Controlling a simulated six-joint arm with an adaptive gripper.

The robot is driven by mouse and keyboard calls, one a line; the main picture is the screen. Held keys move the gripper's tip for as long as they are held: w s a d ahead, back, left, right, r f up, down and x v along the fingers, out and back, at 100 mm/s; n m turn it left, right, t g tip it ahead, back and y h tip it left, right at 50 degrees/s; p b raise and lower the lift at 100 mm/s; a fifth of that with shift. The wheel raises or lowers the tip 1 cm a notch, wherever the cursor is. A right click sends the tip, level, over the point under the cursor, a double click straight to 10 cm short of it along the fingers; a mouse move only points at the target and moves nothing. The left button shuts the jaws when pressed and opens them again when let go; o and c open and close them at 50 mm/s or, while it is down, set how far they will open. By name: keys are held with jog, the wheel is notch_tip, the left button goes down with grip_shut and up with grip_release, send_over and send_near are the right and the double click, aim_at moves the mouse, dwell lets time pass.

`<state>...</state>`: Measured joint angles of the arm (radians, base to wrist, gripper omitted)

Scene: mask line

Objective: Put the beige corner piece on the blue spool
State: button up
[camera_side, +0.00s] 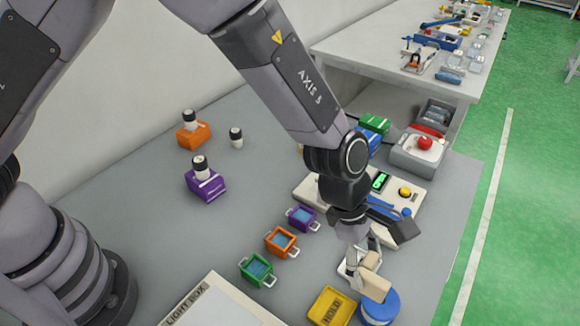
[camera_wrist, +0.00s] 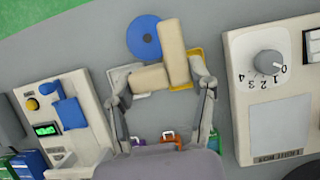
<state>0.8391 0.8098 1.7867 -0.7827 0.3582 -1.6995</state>
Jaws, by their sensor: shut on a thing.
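The beige corner piece (camera_side: 374,286) is L-shaped, and my gripper (camera_side: 364,262) is shut on it. In the wrist view the piece (camera_wrist: 174,52) lies between the two fingers of my gripper (camera_wrist: 160,76), with one arm reaching past them. The blue spool (camera_side: 381,309) stands near the table's front right edge. The end of the piece partly covers the spool in both views, and the spool's disc (camera_wrist: 142,37) shows to the left of the long arm in the wrist view. I cannot tell whether they touch.
A yellow HOLD tray (camera_side: 322,309) sits left of the spool, partly under the piece in the wrist view. Green (camera_side: 257,270), orange (camera_side: 281,242) and purple (camera_side: 302,218) handled bins stand further left. A control panel (camera_side: 428,184) with a green display lies behind my gripper.

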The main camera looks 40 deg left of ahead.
jog(key=f, duration=0.1)
jog(key=w+d+f, duration=0.1)
jog(key=d+f, duration=0.1)
jog(key=shift+w+d+f, duration=0.15)
jog(key=shift+w+f, duration=0.05)
jog(key=shift+w, duration=0.15)
jog(key=shift+w+d+f, duration=0.1)
jog(key=shift+f, duration=1.6)
jog(key=o, duration=0.9)
jog(key=shift+f, duration=0.1)
